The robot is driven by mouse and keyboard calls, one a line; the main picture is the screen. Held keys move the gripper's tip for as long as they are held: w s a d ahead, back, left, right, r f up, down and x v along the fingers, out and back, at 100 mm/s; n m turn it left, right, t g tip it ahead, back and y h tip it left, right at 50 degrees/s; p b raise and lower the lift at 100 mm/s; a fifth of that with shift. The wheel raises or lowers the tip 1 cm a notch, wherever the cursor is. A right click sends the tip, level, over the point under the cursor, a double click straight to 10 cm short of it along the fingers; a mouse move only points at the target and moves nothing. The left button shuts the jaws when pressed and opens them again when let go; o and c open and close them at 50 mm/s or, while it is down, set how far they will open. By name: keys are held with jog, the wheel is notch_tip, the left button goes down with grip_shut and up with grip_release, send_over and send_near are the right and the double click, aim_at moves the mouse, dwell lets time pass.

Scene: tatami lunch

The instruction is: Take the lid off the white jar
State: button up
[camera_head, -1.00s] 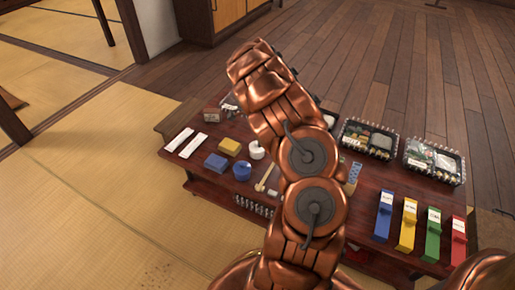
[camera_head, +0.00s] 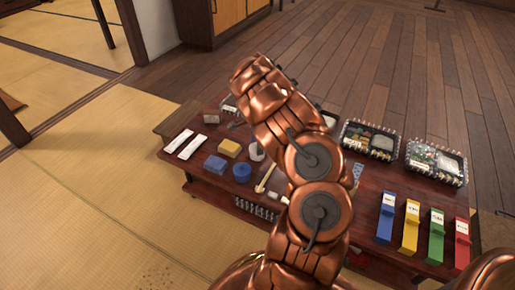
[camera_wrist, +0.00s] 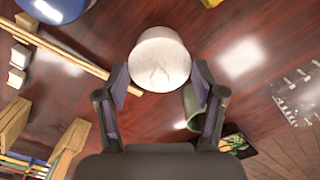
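The white jar (camera_wrist: 160,58), round and pale with a faint mark on its face, is in the upper middle of the wrist view. My gripper (camera_wrist: 160,85) is open, with one dark finger at each side of the jar's near edge. The fingers look apart from the jar, and nothing is clearly held. I cannot tell the lid from the body of the jar in this view.
Wooden sticks (camera_wrist: 62,52) lie left of the jar.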

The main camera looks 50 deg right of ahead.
jog(key=c, duration=0.8)
jog(key=shift+a+f, duration=0.1)
jog(key=shift+c, duration=0.3)
